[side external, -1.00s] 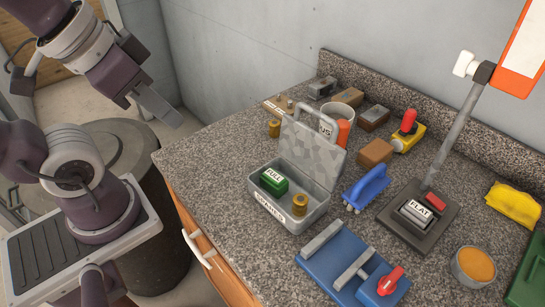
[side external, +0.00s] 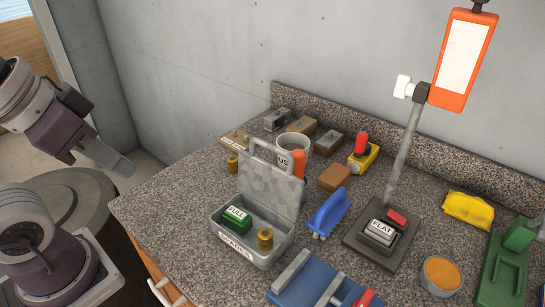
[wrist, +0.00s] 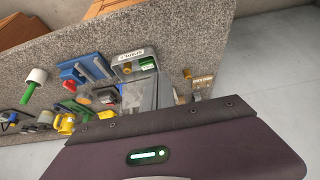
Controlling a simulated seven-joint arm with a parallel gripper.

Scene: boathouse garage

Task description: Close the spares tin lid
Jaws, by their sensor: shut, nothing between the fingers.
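The spares tin (side external: 237,250) is a grey box labelled SPARES on the speckled worktop. Its grey lid (side external: 270,190) stands up, open, hinged at the tin's back edge, with a loop handle on top. Inside are a green block labelled FULL (side external: 236,220) and a brass spool (side external: 265,238). In the wrist view the tin (wrist: 125,72) shows upside down beyond my purple gripper housing. My gripper (side external: 127,168) is shut and empty, in the air left of the tin, off the worktop's left edge and apart from the lid.
A white mug (side external: 294,141) with an orange item in front stands behind the lid. A blue-handled brush (side external: 327,212) is close on the tin's right, a blue vise-like block (side external: 312,280) in front. A stand labelled FLAT (side external: 380,235) is further right. Worktop left of the tin is clear.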

